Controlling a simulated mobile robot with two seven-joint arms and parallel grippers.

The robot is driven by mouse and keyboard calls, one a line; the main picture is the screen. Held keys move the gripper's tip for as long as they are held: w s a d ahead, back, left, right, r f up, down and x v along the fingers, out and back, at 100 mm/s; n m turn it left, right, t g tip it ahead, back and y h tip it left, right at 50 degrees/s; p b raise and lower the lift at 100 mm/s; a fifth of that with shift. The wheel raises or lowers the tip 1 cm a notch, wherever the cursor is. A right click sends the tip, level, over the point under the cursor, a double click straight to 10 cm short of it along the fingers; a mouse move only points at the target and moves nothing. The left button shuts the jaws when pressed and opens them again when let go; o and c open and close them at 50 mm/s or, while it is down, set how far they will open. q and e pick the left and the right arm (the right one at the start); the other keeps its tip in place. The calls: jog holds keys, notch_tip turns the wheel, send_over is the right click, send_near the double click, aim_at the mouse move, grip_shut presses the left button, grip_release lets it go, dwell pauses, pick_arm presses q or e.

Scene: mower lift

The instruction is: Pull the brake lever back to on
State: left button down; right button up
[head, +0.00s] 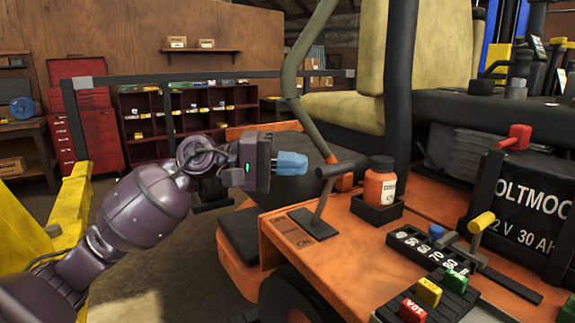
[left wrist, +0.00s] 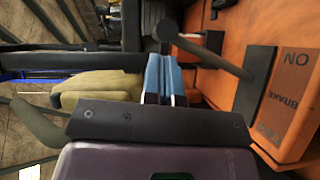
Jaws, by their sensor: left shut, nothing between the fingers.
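The brake lever (head: 322,193) is a dark rod with a dark grip across its top, rising from a slotted plate (head: 304,223) on the orange body. In the left wrist view the lever (left wrist: 215,58) leans out from its plate (left wrist: 255,82), beside the words ON and BRAKE. My left gripper (head: 304,163) has blue fingers, shut and empty. It is just left of the lever's grip and looks apart from it. In the left wrist view its fingers (left wrist: 163,58) point toward the grip (left wrist: 166,30). My right gripper is not in view.
An orange bottle (head: 380,183) stands in a black holder right of the lever. A bent olive post (head: 291,75) rises behind the gripper. A yellow-handled lever (head: 480,224), coloured blocks and a black battery box (head: 535,200) are at the right. A yellow frame (head: 30,230) is at left.

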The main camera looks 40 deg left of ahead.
pick_arm(q)
jog(key=shift+s+d+f+m+b, duration=0.15)
jog(key=shift+s+d+m, duration=0.1)
jog(key=shift+d, duration=0.2)
jog(key=shift+s+d+f+m+b, duration=0.15)
jog(key=shift+s+d+m, duration=0.1)
jog(key=shift+d, duration=0.15)
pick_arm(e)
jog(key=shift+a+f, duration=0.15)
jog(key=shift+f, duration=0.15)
pick_arm(q)
jog(key=shift+y, duration=0.3)
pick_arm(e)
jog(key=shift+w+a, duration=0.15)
pick_arm(q)
jog(key=shift+r, duration=0.1)
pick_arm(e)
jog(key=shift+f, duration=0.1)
